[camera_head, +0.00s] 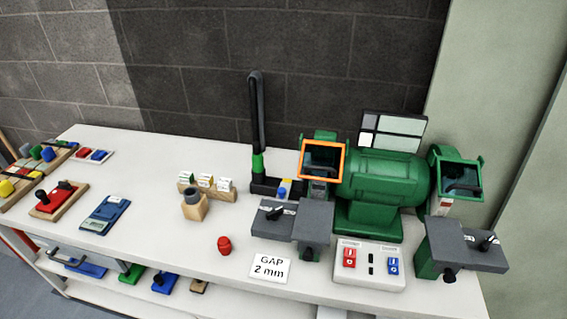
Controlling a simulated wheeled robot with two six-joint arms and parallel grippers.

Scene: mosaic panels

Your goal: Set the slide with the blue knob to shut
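Small blue parts show at several places, and I cannot tell which is the knob of the slide. A blue knob-like piece (47,154) stands on a wood-edged board (62,157) at the far left, among red, green and yellow pieces. The board is cut by the left picture edge. The setting of any slide is too small to read. Neither of my grippers is in view.
On the white bench are a green bench grinder (385,180), a switch box (368,266), a red knob-like piece (224,245), a "GAP 2 mm" card (270,267), a blue device (104,213) and a red board (59,199). A black post (257,110) rises at the back.

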